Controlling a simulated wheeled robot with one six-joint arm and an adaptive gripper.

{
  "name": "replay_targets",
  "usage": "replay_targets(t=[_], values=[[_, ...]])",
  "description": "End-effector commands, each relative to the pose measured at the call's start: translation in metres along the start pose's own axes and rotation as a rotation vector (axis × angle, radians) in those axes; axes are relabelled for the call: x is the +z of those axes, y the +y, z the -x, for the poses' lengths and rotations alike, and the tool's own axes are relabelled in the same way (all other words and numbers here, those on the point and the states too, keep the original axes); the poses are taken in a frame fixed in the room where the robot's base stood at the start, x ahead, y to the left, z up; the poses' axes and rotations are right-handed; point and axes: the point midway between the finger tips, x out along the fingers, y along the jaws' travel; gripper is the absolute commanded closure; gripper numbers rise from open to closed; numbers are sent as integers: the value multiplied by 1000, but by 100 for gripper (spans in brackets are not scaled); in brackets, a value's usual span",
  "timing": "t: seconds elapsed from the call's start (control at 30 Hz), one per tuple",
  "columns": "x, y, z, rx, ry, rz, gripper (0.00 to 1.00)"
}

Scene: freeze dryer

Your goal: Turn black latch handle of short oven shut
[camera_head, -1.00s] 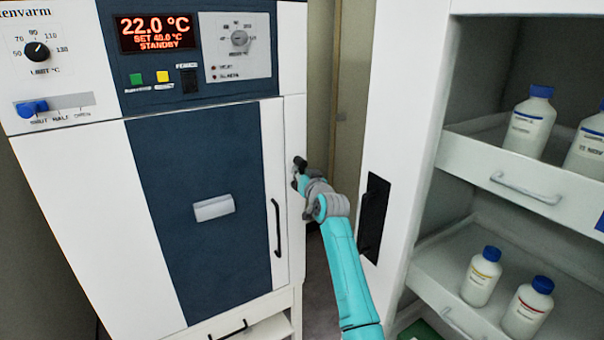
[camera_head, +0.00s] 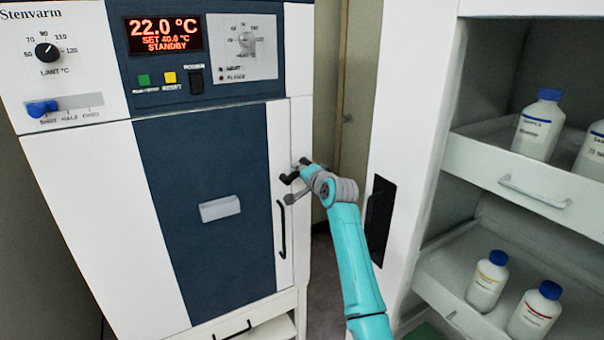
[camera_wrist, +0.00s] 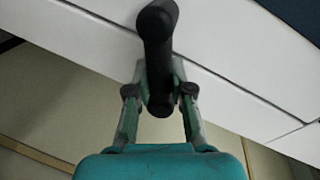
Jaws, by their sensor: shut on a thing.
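The short oven (camera_head: 60,190) stands at the left with a white and dark blue door (camera_head: 205,160), which looks closed. Its black latch handle (camera_head: 289,178) is on the right edge of the door front, at about mid-height. In the wrist view the latch handle (camera_wrist: 156,30) is a thick black bar with a rounded end, standing out from the white front. My gripper (camera_head: 297,186) is at the latch, coming from the right. In the wrist view my gripper (camera_wrist: 159,88) has its fingers on both sides of the bar, shut on it. The fingers partly hide the latch in the head view.
A long black door pull (camera_head: 281,229) is just below the latch. The display (camera_head: 163,34) reads 22.0 °C, standby. A white cabinet (camera_head: 415,130) with open drawers of bottles stands close on the right. A narrow gap separates oven and cabinet.

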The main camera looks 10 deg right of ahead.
Motion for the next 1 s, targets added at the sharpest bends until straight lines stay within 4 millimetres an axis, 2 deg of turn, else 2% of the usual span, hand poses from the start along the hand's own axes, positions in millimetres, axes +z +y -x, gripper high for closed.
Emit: replay_targets(t=[0.2,0.5,1.0], values=[[-1,-6,1,-1,-36,-184,100],[-3,-11,2,-2,-72,-364,100],[-4,-13,2,-2,-88,-451,100]])
